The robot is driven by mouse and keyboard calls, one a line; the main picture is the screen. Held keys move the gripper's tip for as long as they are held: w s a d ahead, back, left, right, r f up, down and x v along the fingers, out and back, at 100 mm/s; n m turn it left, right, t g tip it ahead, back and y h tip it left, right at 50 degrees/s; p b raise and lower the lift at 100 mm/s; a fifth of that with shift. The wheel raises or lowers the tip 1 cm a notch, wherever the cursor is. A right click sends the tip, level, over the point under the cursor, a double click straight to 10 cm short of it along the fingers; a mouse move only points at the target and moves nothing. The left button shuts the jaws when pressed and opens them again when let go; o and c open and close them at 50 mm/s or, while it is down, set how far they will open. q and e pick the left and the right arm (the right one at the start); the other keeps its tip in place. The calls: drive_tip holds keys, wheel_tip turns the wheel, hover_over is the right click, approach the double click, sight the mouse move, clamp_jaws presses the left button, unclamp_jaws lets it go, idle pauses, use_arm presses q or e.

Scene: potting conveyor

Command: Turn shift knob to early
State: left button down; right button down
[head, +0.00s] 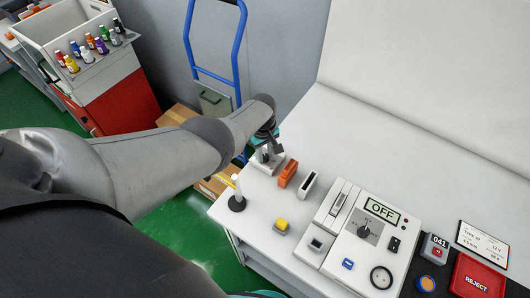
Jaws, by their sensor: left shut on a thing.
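My left gripper (266,153) is at the back left corner of the white table. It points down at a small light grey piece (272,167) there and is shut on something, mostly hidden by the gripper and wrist. I cannot tell whether this is the shift knob. My right gripper is not in view.
An orange block (288,174), a white-and-black block (308,185), a yellow button (282,225) and a white post on a black base (237,197) stand near the gripper. A red REJECT box (478,277) is at right. A blue hand truck (188,45) stands behind.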

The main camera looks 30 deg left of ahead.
use_arm(q)
drive_tip(key=shift+n, duration=0.6)
drive_tip(key=c, duration=0.6)
unclamp_jaws()
drive_tip(key=shift+r, duration=0.1)
wheel_tip(320, 180, up, 6)
drive_tip(key=p, duration=0.5)
drive_tip(key=shift+s+a+f, duration=0.1)
drive_tip(key=shift+f, duration=0.15)
drive_tip(key=shift+b, duration=0.3)
drive_tip(key=shift+r, duration=1)
drive_tip(key=shift+s+a+r, duration=0.1)
drive_tip(key=shift+r, duration=1.8)
drive_tip(key=shift+s+r, duration=0.1)
drive_tip(key=shift+r, duration=1.8)
